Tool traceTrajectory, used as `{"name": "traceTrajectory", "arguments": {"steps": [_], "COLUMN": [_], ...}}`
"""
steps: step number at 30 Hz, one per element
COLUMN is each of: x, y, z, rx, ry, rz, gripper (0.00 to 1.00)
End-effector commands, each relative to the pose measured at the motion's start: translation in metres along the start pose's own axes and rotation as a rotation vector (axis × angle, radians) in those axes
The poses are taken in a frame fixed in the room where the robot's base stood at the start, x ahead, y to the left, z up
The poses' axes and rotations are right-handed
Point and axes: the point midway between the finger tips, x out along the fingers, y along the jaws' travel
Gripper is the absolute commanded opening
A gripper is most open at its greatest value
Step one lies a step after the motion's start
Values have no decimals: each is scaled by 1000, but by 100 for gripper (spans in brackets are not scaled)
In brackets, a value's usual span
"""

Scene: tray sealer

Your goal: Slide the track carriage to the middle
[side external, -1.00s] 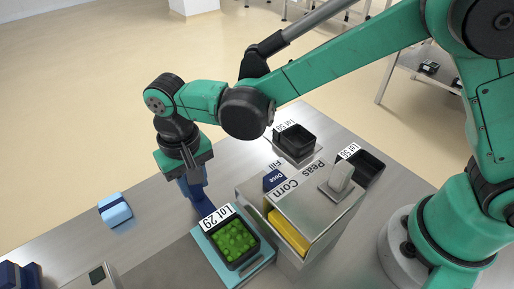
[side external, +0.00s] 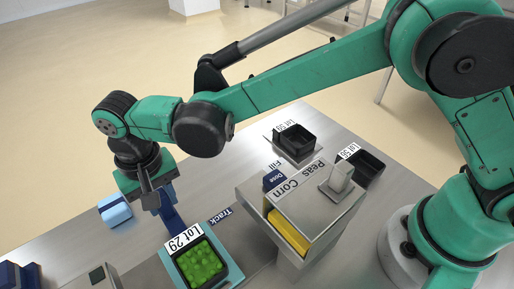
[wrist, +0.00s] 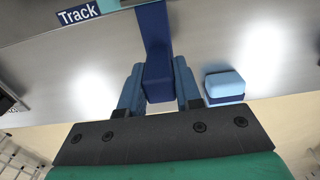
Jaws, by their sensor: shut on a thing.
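The track carriage (side external: 226,254) is a light-blue plate bearing a black tray (side external: 201,264) of green peas labelled "Lot 29". A dark-blue handle (side external: 172,212) rises from its back edge, and it also shows in the wrist view (wrist: 156,60). My gripper (side external: 158,198) is shut on this handle; in the wrist view its two blue fingers (wrist: 158,90) press the handle from both sides. A blue "Track" label (side external: 221,216) lies on the steel surface to the right of the handle. The carriage's front edge is cut off by the frame.
A steel dispenser (side external: 290,205) marked Peas and Corn stands right of the carriage. Black Lot 50 trays (side external: 296,142) sit behind it and to its right. A light-blue block (side external: 115,211) lies left of my gripper. A grey box (side external: 95,279) stands at the lower left.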

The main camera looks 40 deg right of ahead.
Motion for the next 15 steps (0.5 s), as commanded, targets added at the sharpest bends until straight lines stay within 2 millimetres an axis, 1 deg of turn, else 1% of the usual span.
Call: {"name": "traceTrajectory", "arguments": {"steps": [3,4,5,6,7,15], "x": [0,0,0,0,0,0], "y": [0,0,0,0,0,0], "z": [-1,-1,-1,-1,0,0], "rx": [1,1,1,1,1,0], "ry": [3,3,3,3,2,1], "rz": [0,0,0,0,0,0], "gripper": [0,32,40,52,58,58]}}
